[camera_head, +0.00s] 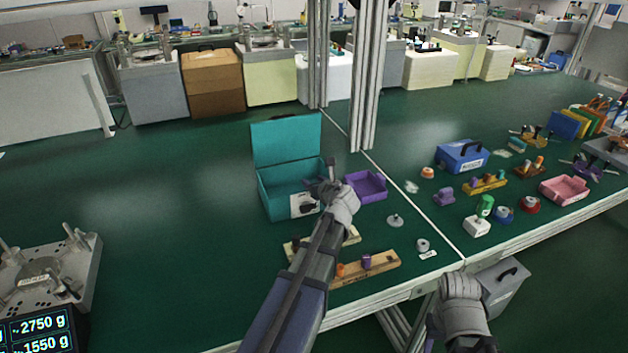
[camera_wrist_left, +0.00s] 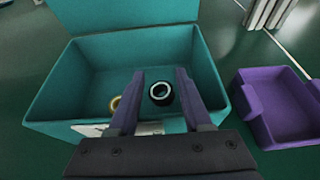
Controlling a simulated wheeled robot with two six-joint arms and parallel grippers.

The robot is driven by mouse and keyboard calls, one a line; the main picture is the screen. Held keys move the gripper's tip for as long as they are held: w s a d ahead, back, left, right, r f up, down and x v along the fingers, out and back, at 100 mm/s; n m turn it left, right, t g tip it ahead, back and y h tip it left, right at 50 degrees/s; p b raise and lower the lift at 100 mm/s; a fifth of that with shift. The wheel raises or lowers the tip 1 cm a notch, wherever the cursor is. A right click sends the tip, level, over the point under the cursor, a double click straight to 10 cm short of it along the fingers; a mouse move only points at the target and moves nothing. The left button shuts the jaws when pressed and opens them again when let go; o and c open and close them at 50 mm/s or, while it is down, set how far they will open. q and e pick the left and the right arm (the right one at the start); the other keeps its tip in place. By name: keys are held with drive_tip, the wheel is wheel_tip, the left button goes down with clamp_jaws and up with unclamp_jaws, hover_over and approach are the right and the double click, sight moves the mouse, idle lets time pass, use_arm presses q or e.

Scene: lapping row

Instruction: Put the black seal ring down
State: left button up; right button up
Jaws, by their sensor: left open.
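The black seal ring (camera_wrist_left: 168,101), with a pale inner ring, shows in the left wrist view inside the teal box (camera_wrist_left: 62,92). It appears between and below the fingertips of my left gripper (camera_wrist_left: 160,75); a gap to the fingers is hard to judge. The left gripper is open, and in the head view (camera_head: 331,187) it is over the right part of the teal box (camera_head: 287,143), whose lid stands open. The ring cannot be made out in the head view. Of my right arm only the wrist shows, at lower right; its fingers are hidden.
A brass-coloured ring (camera_wrist_left: 115,103) lies in the box, partly behind a finger. A purple tray (camera_head: 376,181) stands right of the box. A wooden strip with pegs (camera_head: 380,266) lies nearer. A metal post (camera_head: 370,80) rises behind.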

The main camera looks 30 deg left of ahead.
use_arm(q)
drive_tip(key=p+v, duration=0.4)
drive_tip(key=v, duration=0.8)
drive_tip(key=shift+r+p, duration=0.2)
drive_tip(key=shift+p, duration=0.15)
use_arm(e)
wheel_tip(320, 180, up, 5)
drive_tip(key=shift+r, duration=0.1)
use_arm(q)
drive_tip(key=shift+w+d, duration=0.1)
